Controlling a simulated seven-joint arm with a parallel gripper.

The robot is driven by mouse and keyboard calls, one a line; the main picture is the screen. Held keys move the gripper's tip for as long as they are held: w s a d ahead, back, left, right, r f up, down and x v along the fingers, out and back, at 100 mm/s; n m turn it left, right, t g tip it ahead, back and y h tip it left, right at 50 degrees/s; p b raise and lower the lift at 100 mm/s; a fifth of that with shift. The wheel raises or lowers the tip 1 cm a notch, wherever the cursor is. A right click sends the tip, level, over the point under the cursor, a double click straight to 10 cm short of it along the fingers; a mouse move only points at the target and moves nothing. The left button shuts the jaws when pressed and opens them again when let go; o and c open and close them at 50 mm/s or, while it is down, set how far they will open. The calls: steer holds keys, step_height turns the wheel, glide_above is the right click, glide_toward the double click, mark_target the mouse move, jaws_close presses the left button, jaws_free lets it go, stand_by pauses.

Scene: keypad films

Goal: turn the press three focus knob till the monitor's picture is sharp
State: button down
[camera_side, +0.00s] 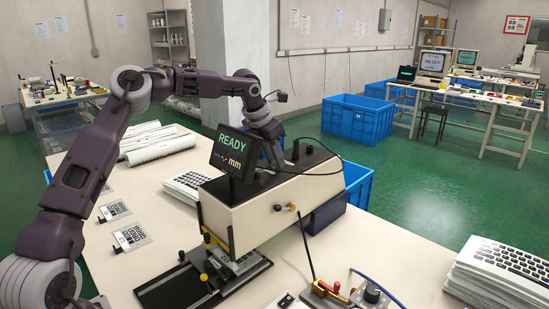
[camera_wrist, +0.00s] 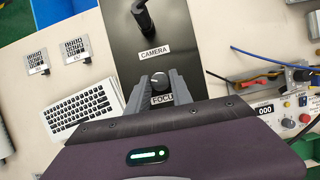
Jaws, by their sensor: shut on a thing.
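The press (camera_side: 270,195) is a cream machine with a black top on the table in the side view. In the wrist view its black top (camera_wrist: 128,38) carries the labels CAMERA and FOCUS. The small round focus knob (camera_wrist: 161,87) sits by the FOCUS label, which is partly covered. My gripper (camera_wrist: 161,80) is shut on the knob, a finger at each side. In the side view my gripper (camera_side: 277,157) is over the press top, partly behind the display, and the knob is hidden. The press display (camera_side: 235,154) reads READY and mm. No focus picture can be made out on it.
A black camera (camera_wrist: 144,17) stands on the press top, near my fingers. A cable arches over the press. Keypad films (camera_side: 188,186) lie left and a stack (camera_side: 500,270) lies right. A control box (camera_wrist: 285,110) with wires is beside the press. Distant monitors (camera_side: 434,62) are on another bench.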

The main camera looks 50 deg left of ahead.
steer(key=m+h, duration=0.1)
steer(key=m, duration=0.2)
steer(key=m+h, duration=0.1)
steer(key=m, duration=0.2)
steer(key=shift+a+m+g, duration=0.15)
steer(key=shift+m+g, duration=0.15)
steer(key=shift+g, duration=0.1)
stand_by(0.4)
steer(key=c, duration=1.2)
jaws_free()
steer(key=shift+o, duration=0.2)
steer(key=v, duration=0.7)
steer(key=shift+a, duration=0.2)
steer(key=shift+w, duration=0.1)
